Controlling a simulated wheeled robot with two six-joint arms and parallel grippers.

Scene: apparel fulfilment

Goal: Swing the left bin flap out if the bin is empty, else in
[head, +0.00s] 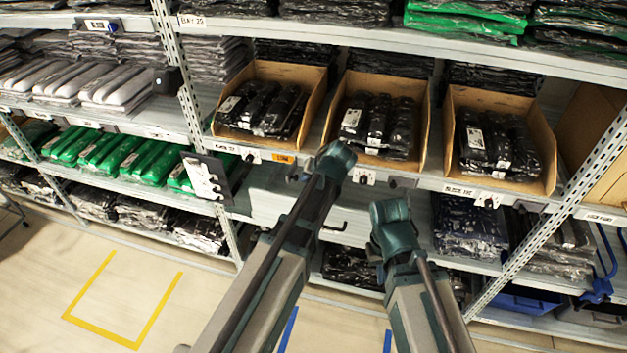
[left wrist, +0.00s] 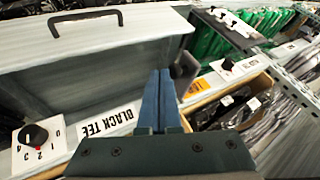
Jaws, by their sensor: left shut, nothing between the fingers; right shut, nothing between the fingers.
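The left bin (head: 315,92) is an open cardboard box on the middle shelf and holds several black wrapped packs (head: 262,108). My left gripper (head: 335,158) is at the shelf edge between the left and middle bins. In the left wrist view its blue fingers (left wrist: 160,98) are shut together and empty, beside the BLACK TEE label (left wrist: 107,121). My right gripper (head: 390,210) is shut, lower and to the right.
Two more cardboard bins, the middle (head: 424,95) and the right (head: 545,135), also hold black packs. A grey panel with a dark handle (left wrist: 100,17) is close to my left fingers. Dial knobs (left wrist: 33,135) sit along the shelf edge.

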